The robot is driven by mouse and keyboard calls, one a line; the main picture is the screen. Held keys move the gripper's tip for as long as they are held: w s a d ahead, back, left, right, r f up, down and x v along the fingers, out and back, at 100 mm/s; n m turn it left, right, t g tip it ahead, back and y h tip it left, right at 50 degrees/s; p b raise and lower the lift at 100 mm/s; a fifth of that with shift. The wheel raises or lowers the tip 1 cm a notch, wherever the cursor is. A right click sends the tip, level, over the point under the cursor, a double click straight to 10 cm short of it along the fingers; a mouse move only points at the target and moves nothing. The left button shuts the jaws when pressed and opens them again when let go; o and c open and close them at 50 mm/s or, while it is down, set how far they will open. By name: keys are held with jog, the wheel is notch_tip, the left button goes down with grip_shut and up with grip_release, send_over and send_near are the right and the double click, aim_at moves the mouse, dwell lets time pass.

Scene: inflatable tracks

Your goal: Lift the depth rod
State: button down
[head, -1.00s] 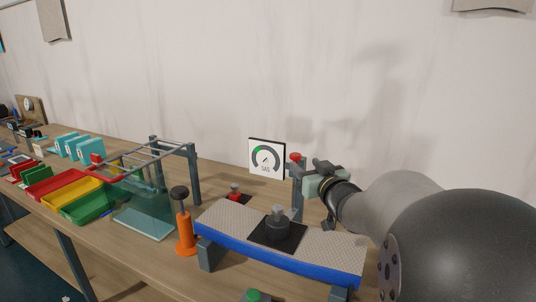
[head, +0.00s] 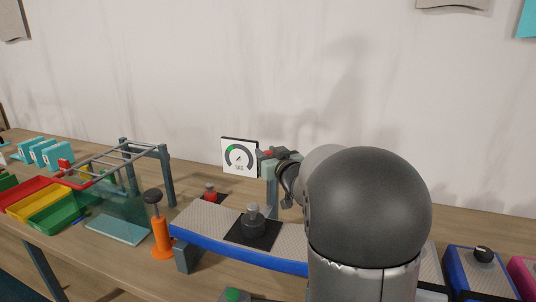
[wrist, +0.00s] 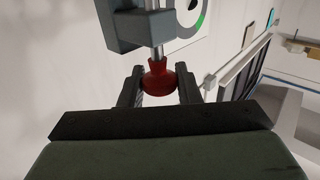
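The depth rod appears to be the metal rod with a red knob (wrist: 158,77) in the wrist view, running out of a grey block (wrist: 152,28). In the head view the knob shows as a small red spot at the top of a grey post (head: 271,185). My gripper (wrist: 160,83) has its two dark fingers on either side of the knob. The gaps between fingers and knob are too small to tell whether they touch. In the head view my gripper (head: 272,160) is at the top of the post, partly hidden by my arm.
A white gauge panel (head: 239,157) stands behind the post. A blue-edged inflatable track (head: 240,252) carries a dark weight (head: 253,227). An orange pump (head: 161,236) stands to its left, with a rail frame (head: 169,178) beyond. A blue box (head: 480,272) stands at the right.

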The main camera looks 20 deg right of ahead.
notch_tip(320, 180, up, 5)
jog(key=p, duration=0.2)
jog(key=shift+f+p, duration=0.15)
jog(key=shift+p, duration=0.25)
jog(key=c, duration=1.1)
grip_release()
jog(key=shift+s+f, duration=0.1)
jog(key=shift+s, duration=0.3)
jog(key=s+b, duration=0.2)
jog(key=s, duration=1.4)
jog(key=shift+s, duration=0.3)
